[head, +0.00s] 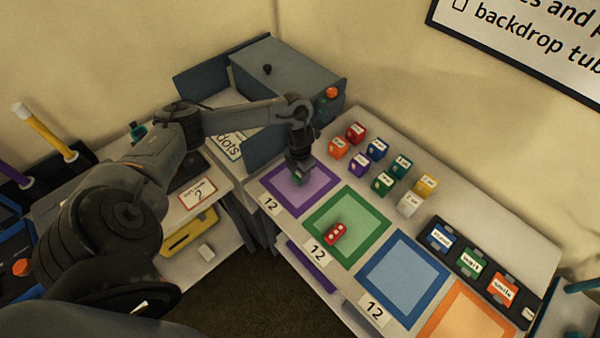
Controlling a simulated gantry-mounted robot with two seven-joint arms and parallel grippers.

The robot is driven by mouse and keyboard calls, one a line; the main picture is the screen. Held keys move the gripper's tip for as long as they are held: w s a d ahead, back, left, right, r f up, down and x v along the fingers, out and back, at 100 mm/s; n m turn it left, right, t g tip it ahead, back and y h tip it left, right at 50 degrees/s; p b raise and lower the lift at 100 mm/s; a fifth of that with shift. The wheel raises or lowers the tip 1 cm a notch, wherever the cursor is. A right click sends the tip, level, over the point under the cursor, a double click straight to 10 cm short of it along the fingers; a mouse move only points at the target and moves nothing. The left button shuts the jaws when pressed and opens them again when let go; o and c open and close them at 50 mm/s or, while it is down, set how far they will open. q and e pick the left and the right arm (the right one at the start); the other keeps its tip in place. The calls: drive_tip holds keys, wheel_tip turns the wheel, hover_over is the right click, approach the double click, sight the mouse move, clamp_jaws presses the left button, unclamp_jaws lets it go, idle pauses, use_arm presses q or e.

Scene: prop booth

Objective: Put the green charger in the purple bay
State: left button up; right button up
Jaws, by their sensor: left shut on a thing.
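The purple bay (322,203) is a purple-bordered square with a paler middle at the left end of the long table. My left gripper (297,178) points down over this bay, shut on the green charger (297,182). Only a small green patch of the charger shows under the fingers. I cannot tell whether it touches the bay. My right gripper is not in view.
The green bay (374,248) holds a red item (336,233). A blue bay (369,282) and an orange bay (440,325) lie further right. Several small colored boxes (383,183) stand behind the bays. A grey machine (280,75) stands behind my left arm.

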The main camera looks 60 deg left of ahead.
use_arm(q)
drive_tip(key=shift+f, duration=0.15)
drive_tip(key=o, duration=1.1)
